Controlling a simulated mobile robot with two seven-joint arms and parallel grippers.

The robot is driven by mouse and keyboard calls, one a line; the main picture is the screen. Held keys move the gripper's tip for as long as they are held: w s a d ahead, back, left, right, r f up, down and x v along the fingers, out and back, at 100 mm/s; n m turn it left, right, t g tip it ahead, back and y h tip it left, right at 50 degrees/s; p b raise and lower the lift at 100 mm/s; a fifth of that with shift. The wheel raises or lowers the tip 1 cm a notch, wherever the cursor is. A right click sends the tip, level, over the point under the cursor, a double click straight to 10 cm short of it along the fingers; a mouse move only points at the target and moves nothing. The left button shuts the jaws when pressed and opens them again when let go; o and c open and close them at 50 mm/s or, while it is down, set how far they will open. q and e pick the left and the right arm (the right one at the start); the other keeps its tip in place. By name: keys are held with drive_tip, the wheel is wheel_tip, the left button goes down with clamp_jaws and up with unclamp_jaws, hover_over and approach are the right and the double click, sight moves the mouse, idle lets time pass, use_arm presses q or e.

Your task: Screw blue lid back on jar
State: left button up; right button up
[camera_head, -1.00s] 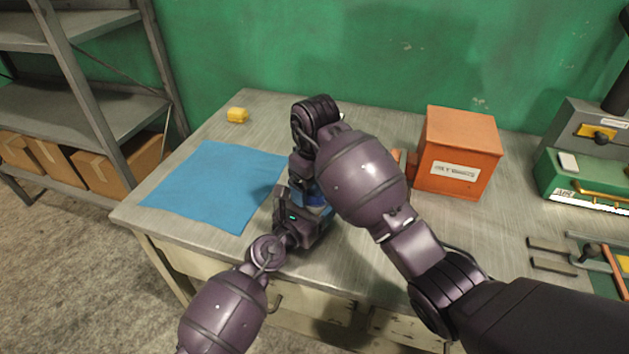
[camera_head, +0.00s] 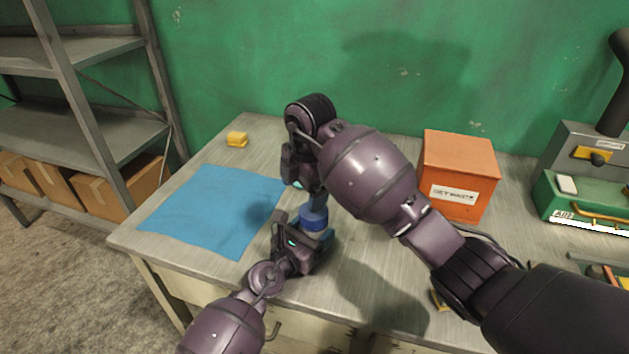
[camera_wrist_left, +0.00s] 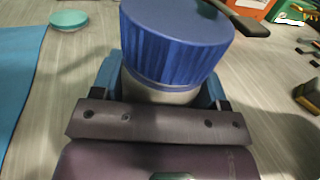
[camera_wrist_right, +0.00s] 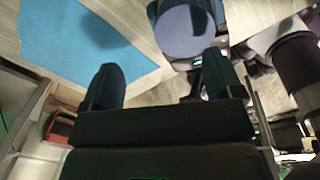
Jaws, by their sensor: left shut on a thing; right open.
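The blue lid (camera_head: 313,219) sits on top of the jar, and its ribbed side fills the top of the left wrist view (camera_wrist_left: 178,45). The jar's pale body (camera_wrist_left: 160,88) shows just below the lid; the rest is hidden by my left gripper. My left gripper (camera_head: 320,240) is shut on the jar, with one blue finger at each side. My right gripper (camera_head: 308,192) is open and empty above the lid, apart from it. In the right wrist view the lid's round top (camera_wrist_right: 187,28) lies beyond the fingertips, nearer the right finger. I cannot tell how tight the lid is.
A blue cloth (camera_head: 212,210) lies left of the jar. A teal disc (camera_wrist_left: 70,20) lies on the table. An orange box (camera_head: 457,178) and a green case (camera_head: 590,205) stand to the right.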

drive_tip(key=n, duration=0.3)
drive_tip(key=shift+a+r, duration=0.1)
drive_tip(key=shift+r, duration=0.15)
drive_tip(key=n, duration=0.5)
drive_tip(key=shift+a+r, duration=0.1)
drive_tip(key=shift+r, duration=0.15)
drive_tip(key=n, duration=0.6)
drive_tip(key=shift+s+r, duration=0.1)
drive_tip(key=shift+r, duration=0.2)
drive_tip(key=n, duration=0.4)
drive_tip(key=shift+r+n, duration=0.2)
drive_tip(key=shift+n, duration=0.2)
drive_tip(key=n, duration=0.3)
drive_tip(key=shift+s, duration=0.15)
drive_tip(key=n, duration=0.6)
drive_tip(key=shift+d+r, duration=0.2)
drive_tip(key=shift+d, duration=0.1)
drive_tip(key=n, duration=0.7)
drive_tip(key=shift+s+d+r+h, duration=0.1)
drive_tip(key=shift+s+d+h, duration=0.15)
drive_tip(key=shift+d+h, duration=0.15)
drive_tip(key=n, duration=0.4)
drive_tip(key=shift+d, duration=0.3)
drive_tip(key=n, duration=0.4)
drive_tip(key=shift+s+d+g, duration=0.15)
drive_tip(key=shift+d+g, duration=0.15)
